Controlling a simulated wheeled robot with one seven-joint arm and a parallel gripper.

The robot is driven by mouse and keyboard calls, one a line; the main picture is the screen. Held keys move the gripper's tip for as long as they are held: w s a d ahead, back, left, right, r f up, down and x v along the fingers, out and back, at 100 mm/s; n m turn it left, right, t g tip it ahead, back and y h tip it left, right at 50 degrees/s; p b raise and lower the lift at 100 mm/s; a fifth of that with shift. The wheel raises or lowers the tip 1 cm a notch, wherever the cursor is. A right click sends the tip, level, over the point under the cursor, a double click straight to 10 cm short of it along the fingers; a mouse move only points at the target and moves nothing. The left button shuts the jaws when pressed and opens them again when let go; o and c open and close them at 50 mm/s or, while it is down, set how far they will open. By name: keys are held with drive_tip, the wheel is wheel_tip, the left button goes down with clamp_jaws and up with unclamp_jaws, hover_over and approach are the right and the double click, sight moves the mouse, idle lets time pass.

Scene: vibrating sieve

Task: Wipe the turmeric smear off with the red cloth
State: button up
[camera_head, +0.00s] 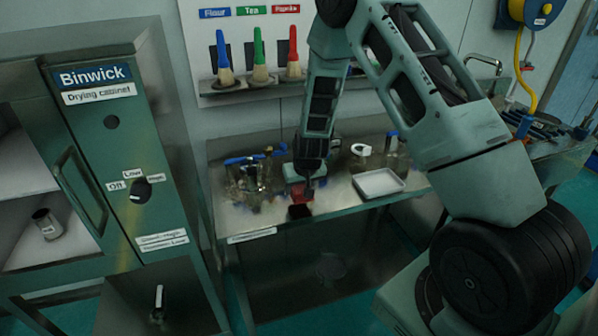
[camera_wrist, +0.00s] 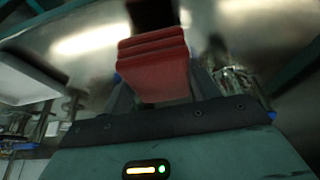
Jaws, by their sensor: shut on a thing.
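In the head view part of the red cloth (camera_head: 294,191) shows beside the gripper, low over the steel bench (camera_head: 345,204). The gripper hides part of the bench. I cannot make out a turmeric smear clearly in either view. A small dark square thing (camera_head: 299,211) is at the bench's front edge, just in front of the cloth; whether the cloth touches the bench is unclear.
A white tray (camera_head: 378,184) lies right of my gripper, with glass bottles (camera_head: 391,150) behind it. Cluttered glassware (camera_head: 247,180) stands on the left of the bench. The green drying cabinet (camera_head: 112,155) stands at left.

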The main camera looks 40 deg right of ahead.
drive_tip(key=shift+r+p, duration=1.25)
drive_tip(key=shift+r, duration=1)
drive_tip(key=shift+d+f, duration=0.1)
drive_tip(key=shift+d, duration=0.1)
